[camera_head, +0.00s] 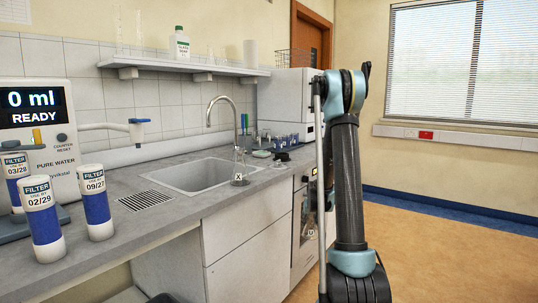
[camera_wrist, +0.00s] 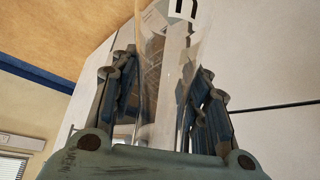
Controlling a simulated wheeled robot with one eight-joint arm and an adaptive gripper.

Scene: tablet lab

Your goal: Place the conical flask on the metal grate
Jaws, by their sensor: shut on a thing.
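My gripper (camera_wrist: 162,85) is shut on a clear glass flask (camera_wrist: 158,60), with fingers on both sides of its neck. The flask's label is partly cut off at the top of the wrist view. In the head view the held flask (camera_head: 310,232), marked U, shows low beside my arm, in front of the cabinets and below the counter top. My fingers are mostly hidden there. The metal grate (camera_head: 146,200) is a slotted panel in the counter, left of the sink, with nothing on it. Another conical flask (camera_head: 239,178), marked X, stands by the sink's right front corner.
The sink (camera_head: 205,174) lies right of the grate. Filter cylinders (camera_head: 97,203) and the water dispenser (camera_head: 40,115) stand left of it, its spout arm (camera_head: 110,126) reaching over the counter. Small items (camera_head: 285,143) crowd the counter's far end. The floor (camera_head: 440,245) at right is clear.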

